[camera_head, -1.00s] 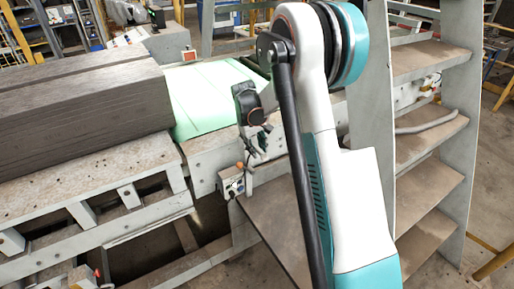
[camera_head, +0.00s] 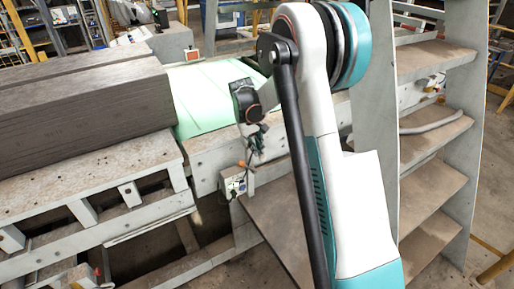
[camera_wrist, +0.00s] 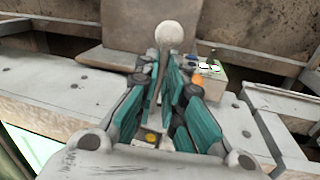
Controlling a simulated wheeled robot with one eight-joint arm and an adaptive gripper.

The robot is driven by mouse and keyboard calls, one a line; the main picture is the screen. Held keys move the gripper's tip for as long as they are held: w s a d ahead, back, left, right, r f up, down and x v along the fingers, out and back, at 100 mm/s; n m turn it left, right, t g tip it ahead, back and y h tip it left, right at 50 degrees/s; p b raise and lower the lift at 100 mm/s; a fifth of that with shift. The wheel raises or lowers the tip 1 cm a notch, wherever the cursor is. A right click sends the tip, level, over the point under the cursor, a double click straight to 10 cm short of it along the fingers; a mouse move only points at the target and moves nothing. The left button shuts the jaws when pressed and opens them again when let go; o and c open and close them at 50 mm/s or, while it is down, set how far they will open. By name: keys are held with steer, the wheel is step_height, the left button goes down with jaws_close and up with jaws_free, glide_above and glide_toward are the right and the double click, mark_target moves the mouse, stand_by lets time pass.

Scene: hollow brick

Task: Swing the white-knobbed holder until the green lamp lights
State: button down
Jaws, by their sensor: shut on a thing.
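The white-knobbed holder shows in the wrist view as a pale round knob (camera_wrist: 168,38) on a thin stem, standing up between my fingers. My gripper (camera_wrist: 165,88) has its teal fingers shut on the stem below the knob. In the head view my gripper (camera_head: 255,140) hangs just above a small control box (camera_head: 237,182); the knob cannot be made out there. The same box in the wrist view (camera_wrist: 212,82) stands right of my fingers. On its top are a bright white lamp (camera_wrist: 204,65) and a green lamp (camera_wrist: 217,69) that looks bright.
An orange part (camera_wrist: 197,82) lies between my right finger and the box. A stack of grey slabs (camera_head: 85,110) sits at the left on a metal frame. A pale green sheet (camera_head: 200,98) lies behind my gripper. A shelf ladder (camera_head: 435,150) stands at the right.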

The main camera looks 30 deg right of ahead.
steer(key=c, duration=1.7)
jaws_free()
steer(key=r, duration=0.4)
steer(key=a+r, duration=0.1)
steer(key=r, duration=0.3)
steer(key=a+r, duration=0.1)
steer(key=r, duration=0.2)
steer(key=shift+w+a+r, duration=0.1)
steer(key=shift+a+r, duration=0.05)
steer(key=shift+r, duration=0.25)
